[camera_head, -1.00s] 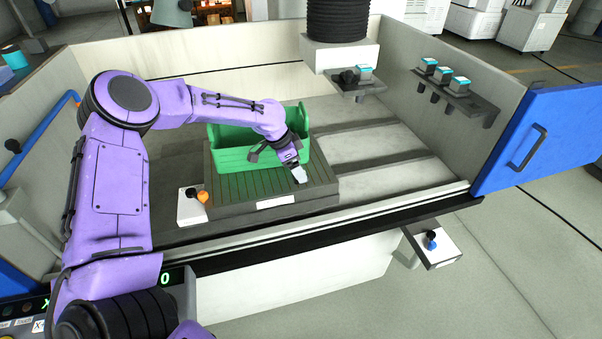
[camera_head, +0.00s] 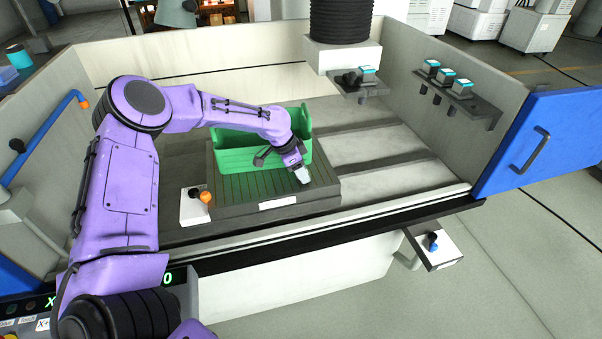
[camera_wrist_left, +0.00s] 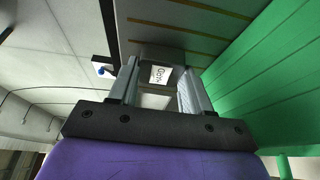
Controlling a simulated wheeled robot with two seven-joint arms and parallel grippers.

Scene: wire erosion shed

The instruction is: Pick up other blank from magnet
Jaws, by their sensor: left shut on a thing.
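The magnet (camera_head: 232,193) is a dark grey slotted plate block in the machine tank, with a white label on its front. My left gripper (camera_head: 303,177) is low over its right end, in front of the green bin. In the left wrist view my left gripper (camera_wrist_left: 160,75) is shut on a small pale block, the blank (camera_wrist_left: 159,75), which has dark marks on its face. The blank sits between the two grey fingers. In the head view I cannot tell the blank from the light fingertips, or whether it touches the plate. My right gripper is not in view.
The green bin (camera_head: 235,155) stands on the magnet's back part, close beside my left gripper. A white box with an orange knob (camera_head: 204,197) is at the magnet's left. Teal-topped items (camera_head: 445,76) sit on a wall shelf. The tank floor right of the magnet (camera_head: 375,180) is clear.

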